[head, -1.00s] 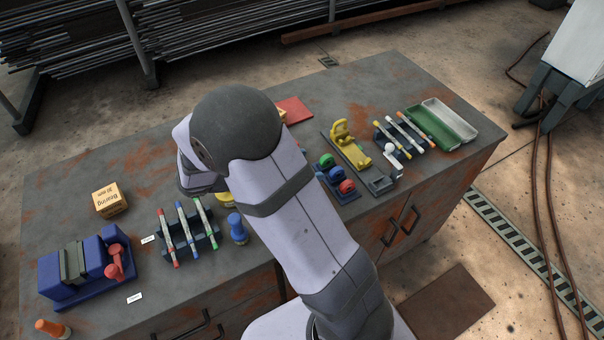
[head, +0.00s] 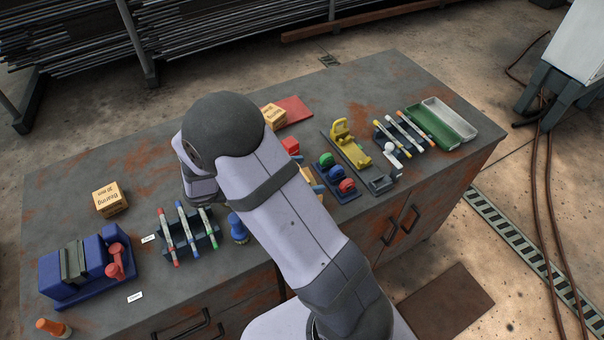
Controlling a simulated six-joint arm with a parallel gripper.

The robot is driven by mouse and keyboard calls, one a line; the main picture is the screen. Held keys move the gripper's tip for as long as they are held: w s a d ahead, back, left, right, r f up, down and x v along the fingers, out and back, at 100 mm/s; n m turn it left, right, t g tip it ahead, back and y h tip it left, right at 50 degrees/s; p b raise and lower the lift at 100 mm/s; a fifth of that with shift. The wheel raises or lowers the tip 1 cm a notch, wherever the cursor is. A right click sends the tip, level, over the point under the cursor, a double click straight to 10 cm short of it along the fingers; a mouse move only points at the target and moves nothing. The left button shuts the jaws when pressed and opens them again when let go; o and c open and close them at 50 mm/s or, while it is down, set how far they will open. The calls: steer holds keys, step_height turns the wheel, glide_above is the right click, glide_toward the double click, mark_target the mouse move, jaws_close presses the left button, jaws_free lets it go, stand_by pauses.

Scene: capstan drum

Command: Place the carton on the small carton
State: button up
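One tan carton (head: 110,199) marked "Bearing 30 mm" sits on the left part of the bench. Neither carton has anything on top that I can see. My gripper is hidden behind my own arm, so I cannot see its fingers or anything in them.
The red mat (head: 294,109) lies at the back. A yellow clamp device (head: 345,140), coloured knobs (head: 337,176) and a green tray (head: 430,127) fill the right. The back left is clear.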

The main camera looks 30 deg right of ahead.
steer(key=shift+r, duration=0.1)
steer(key=shift+a+r, duration=0.1)
steer(key=b+v, duration=0.2)
steer(key=v, duration=0.9)
steer(key=shift+a, duration=0.4)
steer(key=shift+r, duration=0.15)
steer(key=s+f+m+y+p, duration=0.3)
steer(key=s+m+y, duration=1)
steer(key=m, duration=0.5)
steer(key=shift+f+p, duration=0.3)
steer(key=shift+f, duration=0.55)
